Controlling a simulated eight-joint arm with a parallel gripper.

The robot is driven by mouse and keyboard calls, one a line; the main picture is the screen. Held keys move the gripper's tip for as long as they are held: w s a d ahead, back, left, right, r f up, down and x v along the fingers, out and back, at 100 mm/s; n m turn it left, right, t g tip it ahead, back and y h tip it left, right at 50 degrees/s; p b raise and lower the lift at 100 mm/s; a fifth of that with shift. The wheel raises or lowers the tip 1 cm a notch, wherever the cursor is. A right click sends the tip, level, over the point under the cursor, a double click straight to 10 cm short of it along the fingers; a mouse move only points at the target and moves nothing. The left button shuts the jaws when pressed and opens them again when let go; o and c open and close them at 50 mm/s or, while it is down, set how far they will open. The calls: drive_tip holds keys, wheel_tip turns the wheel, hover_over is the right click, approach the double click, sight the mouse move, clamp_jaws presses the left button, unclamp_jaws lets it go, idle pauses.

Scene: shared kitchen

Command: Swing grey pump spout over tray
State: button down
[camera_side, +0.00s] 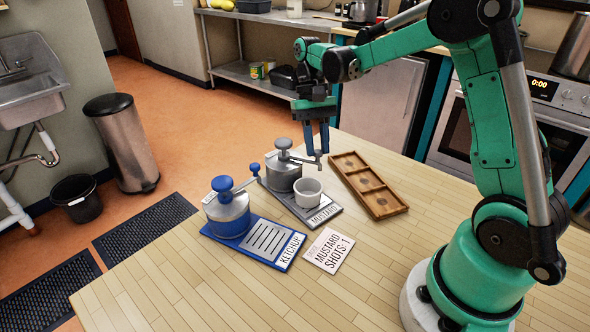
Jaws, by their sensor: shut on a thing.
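The grey pump (283,174) stands on a grey base (326,216) labelled MUSTARD. It has a round knob on top, and its spout (303,159) points right, above and behind a small white cup (308,192) on the same base. My gripper (317,149) points down with its blue fingers at the spout's outer end, shut on it. The exact contact is small and hard to see. The wooden tray (352,188) with three compartments lies to the right of the grey pump. The spout end is short of the tray in the picture.
A card (329,250) reading MUSTARD SHOTS: 1 lies in front. The table front and right of the tray are clear.

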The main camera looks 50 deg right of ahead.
drive_tip(key=m, duration=0.1)
drive_tip(key=a+m, duration=0.1)
drive_tip(key=shift+s+a+m+t+y, duration=0.25)
drive_tip(key=shift+a+m+t+y, duration=0.05)
drive_tip(key=shift+m+y, duration=0.1)
drive_tip(key=shift+a+m+t+y, duration=0.3)
drive_tip(key=shift+a+m+t, duration=0.45)
drive_tip(key=shift+m, duration=0.85)
drive_tip(key=shift+a, duration=0.2)
drive_tip(key=c, duration=0.7)
unclamp_jaws()
drive_tip(key=shift+o, duration=0.2)
drive_tip(key=v, duration=0.5)
drive_tip(key=shift+w+d+r, duration=0.1)
drive_tip(key=shift+r, duration=0.2)
